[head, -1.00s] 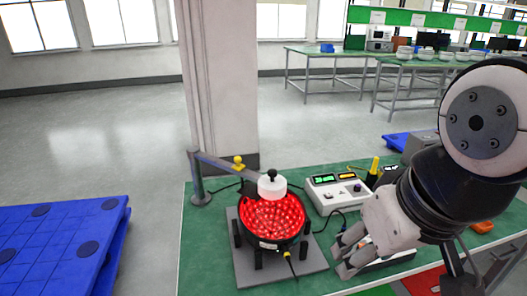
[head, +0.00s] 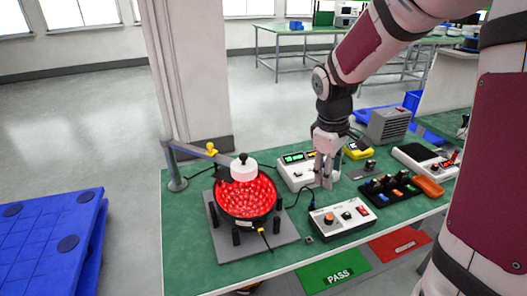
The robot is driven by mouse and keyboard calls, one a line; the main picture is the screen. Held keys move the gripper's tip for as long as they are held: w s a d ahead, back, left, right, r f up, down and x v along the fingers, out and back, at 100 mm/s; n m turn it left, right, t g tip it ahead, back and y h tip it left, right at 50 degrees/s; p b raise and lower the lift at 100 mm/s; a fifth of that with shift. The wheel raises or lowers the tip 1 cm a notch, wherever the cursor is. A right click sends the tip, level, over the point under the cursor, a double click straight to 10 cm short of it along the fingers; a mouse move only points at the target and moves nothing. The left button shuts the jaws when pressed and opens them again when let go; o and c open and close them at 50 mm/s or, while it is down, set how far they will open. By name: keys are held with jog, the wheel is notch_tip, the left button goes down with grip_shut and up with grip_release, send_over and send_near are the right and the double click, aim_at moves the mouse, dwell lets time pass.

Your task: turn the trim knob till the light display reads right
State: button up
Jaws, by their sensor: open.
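A white meter box (head: 296,176) with a lit green display (head: 294,158) and a second, partly hidden display stands on the green bench; the readings are too small to tell. My gripper (head: 325,184) points down at the right end of this box, open, and hides that end, including any knob there. I cannot tell whether it touches the box. Nothing shows between its fingers. A white control box (head: 342,233) in front carries a red-orange knob (head: 329,218), a dark knob (head: 346,215) and a red button. I cannot tell which knob is the trim knob.
A round black fixture (head: 246,222) glowing red, with a white capped top, stands left on a grey plate (head: 222,246). A black tray (head: 392,192) of small parts, an orange dish (head: 429,187) and a grey unit (head: 388,126) lie right.

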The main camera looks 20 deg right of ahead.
jog(key=n+y+p, duration=0.1)
jog(key=n, duration=0.1)
send_near(329, 217)
jog(key=f, duration=0.9)
jog(key=shift+w+d, duration=0.3)
jog(key=shift+r, duration=0.1)
grip_shut()
